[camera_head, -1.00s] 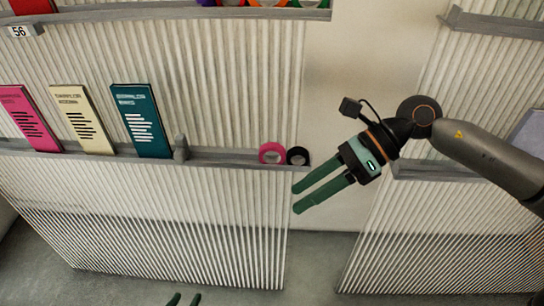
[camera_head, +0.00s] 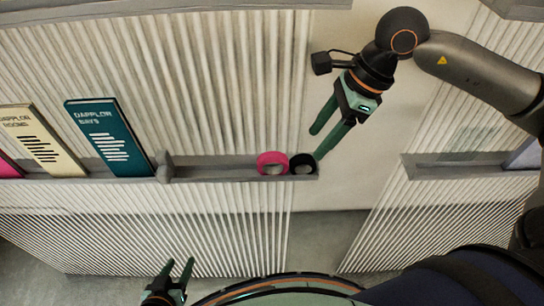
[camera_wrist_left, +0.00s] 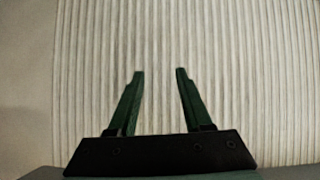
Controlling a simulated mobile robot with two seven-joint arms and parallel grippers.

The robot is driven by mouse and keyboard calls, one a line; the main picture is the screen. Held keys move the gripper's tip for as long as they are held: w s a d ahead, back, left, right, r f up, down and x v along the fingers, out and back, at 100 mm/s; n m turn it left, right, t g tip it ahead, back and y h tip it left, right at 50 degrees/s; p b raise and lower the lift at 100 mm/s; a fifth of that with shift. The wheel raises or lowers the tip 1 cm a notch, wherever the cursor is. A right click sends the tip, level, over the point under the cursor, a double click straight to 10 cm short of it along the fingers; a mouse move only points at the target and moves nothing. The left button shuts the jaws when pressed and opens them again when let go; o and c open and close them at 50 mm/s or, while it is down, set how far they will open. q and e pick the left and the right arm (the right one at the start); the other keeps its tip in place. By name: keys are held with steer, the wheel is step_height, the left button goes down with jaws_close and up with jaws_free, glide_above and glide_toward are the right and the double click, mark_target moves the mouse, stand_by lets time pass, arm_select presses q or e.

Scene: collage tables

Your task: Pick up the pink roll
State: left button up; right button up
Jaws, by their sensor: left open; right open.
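The pink roll (camera_head: 272,157) stands on the grey shelf ledge (camera_head: 215,172), near its right end. My right gripper (camera_head: 318,143) is open and empty, above and to the right of the pink roll, pointing down. One of its fingertips overlaps the black roll in the picture; I cannot tell if they touch. My left gripper (camera_head: 181,263) is open and empty, low in the head view, below the ledge. It also shows in the left wrist view (camera_wrist_left: 159,74), facing ribbed panel with nothing between the fingers.
A black roll (camera_head: 303,161) stands right beside the pink roll. A grey bookend (camera_head: 164,167), a teal book (camera_head: 108,137) and a cream book (camera_head: 41,142) are further left on the ledge. A gap of plain wall (camera_head: 364,185) separates the two ribbed panels.

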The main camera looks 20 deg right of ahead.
mark_target(278, 155)
steer(key=a, duration=0.4)
steer(key=a+p, duration=0.1)
steer(key=a, duration=0.1)
steer(key=shift+w, duration=0.25)
steer(key=x, duration=0.5)
steer(key=shift+a, duration=0.2)
jaws_close()
